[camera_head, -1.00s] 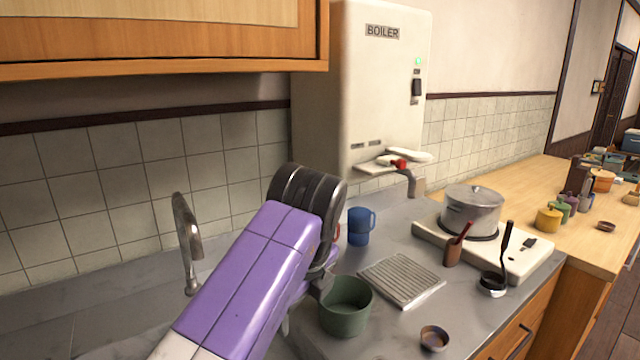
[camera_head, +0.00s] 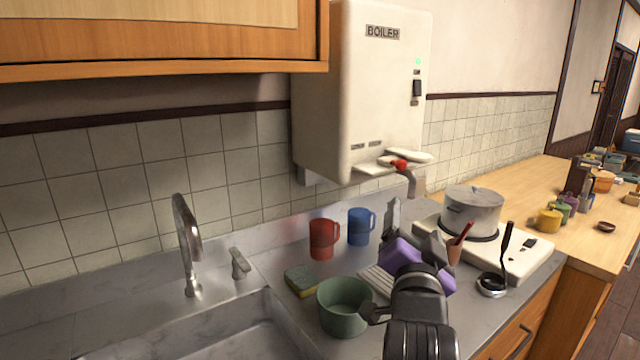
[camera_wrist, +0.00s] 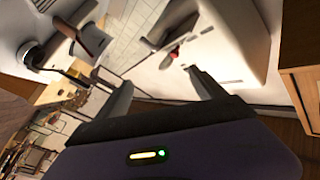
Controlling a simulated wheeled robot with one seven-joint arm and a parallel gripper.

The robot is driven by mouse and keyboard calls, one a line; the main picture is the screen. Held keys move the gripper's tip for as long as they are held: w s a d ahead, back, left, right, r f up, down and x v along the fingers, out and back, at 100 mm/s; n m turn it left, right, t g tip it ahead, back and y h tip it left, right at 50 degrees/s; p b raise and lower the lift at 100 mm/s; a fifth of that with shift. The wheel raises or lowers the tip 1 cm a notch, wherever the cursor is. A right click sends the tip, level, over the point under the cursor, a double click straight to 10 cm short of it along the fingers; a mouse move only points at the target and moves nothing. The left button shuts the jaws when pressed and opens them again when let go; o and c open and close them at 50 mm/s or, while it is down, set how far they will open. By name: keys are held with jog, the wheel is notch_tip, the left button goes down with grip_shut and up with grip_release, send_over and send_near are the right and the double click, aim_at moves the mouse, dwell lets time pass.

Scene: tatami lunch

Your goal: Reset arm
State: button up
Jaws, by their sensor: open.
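My gripper (camera_head: 415,225) is in front of the counter at the right of the sink in the head view, above the drying rack and partly over it. Its purple body and grey fingers show beyond my dark arm joint. In the wrist view its two fingers (camera_wrist: 158,78) stand apart with nothing between them. The white boiler (camera_wrist: 225,45) fills the wrist view's upper right, tilted by the camera's angle. The boiler (camera_head: 365,90) hangs on the wall in the head view.
A green bowl (camera_head: 342,310), a sponge (camera_head: 301,281), a red mug (camera_head: 322,240) and a blue mug (camera_head: 359,228) stand near my arm. A lidded pot (camera_head: 471,212) and a ladle (camera_head: 492,283) are at right. A wooden cabinet (camera_head: 160,70) overhangs the sink (camera_head: 220,335).

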jog(key=s+d+f+n+g+y, duration=0.1)
jog(key=s+f+n, duration=0.2)
jog(key=s+f, duration=0.5)
jog(key=s+d+f+n+g+y, duration=0.1)
jog(key=s+f, duration=0.7)
jog(key=s, duration=1.7)
jog(key=s+d+f+n+g+y, duration=0.1)
jog(key=s+f+n, duration=0.5)
jog(key=s, duration=1.1)
notch_tip(320, 180, down, 3)
jog(key=shift+d+r+g+y, duration=0.1)
jog(key=shift+d+g+y, duration=0.1)
jog(key=shift+g+y, duration=0.45)
jog(key=shift+o, duration=0.7)
jog(key=shift+r+p, duration=0.1)
jog(key=shift+p, duration=0.2)
